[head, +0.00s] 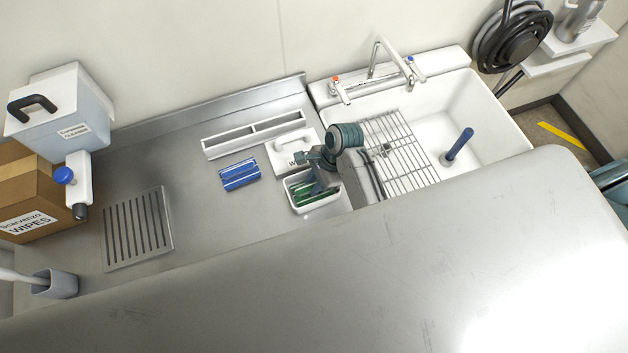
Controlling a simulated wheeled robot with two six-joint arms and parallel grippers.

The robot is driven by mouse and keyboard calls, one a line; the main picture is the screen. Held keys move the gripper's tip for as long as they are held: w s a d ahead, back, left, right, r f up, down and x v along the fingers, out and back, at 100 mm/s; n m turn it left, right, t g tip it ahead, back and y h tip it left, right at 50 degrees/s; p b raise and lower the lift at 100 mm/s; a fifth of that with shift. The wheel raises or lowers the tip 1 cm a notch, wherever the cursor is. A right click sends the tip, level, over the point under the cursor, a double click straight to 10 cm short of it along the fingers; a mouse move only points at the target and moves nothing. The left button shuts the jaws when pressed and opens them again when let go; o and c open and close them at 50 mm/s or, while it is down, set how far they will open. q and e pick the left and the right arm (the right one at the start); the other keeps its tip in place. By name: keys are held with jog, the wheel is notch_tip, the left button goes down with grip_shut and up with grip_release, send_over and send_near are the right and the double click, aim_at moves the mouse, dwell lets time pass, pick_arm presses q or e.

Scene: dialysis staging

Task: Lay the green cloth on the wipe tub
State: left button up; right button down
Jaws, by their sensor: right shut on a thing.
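The green cloth (302,190) lies in a small open white tray (321,204) at the counter's middle, partly hidden by my right gripper. My right gripper (318,181) reaches down into that tray and is shut on the green cloth. A white tub with a handled top (283,160) stands just behind the tray; its lettering, starting with W, is partly covered by my gripper. I take it for the wipe tub. My left gripper is not in view.
A blue item (240,175) lies left of the tray, below a white slotted holder (253,135). The sink (487,100) with a wire rack (400,150) is at right. A cardboard box (30,190) and a grated plate (138,228) are at left.

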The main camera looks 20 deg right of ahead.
jog(key=shift+f, duration=0.1)
jog(key=c, duration=1.3)
grip_release()
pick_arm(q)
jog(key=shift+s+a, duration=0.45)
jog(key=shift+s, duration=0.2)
pick_arm(e)
jog(key=shift+o, duration=0.2)
jog(key=shift+d+r, duration=0.15)
jog(key=shift+r, duration=0.3)
jog(key=b+v, duration=0.3)
jog(key=v, duration=0.5)
jog(key=shift+w+d, duration=0.1)
jog(key=shift+w, duration=0.05)
pick_arm(q)
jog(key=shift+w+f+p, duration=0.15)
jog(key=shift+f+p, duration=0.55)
jog(key=shift+p, duration=0.1)
pick_arm(e)
jog(key=shift+v, duration=1.65)
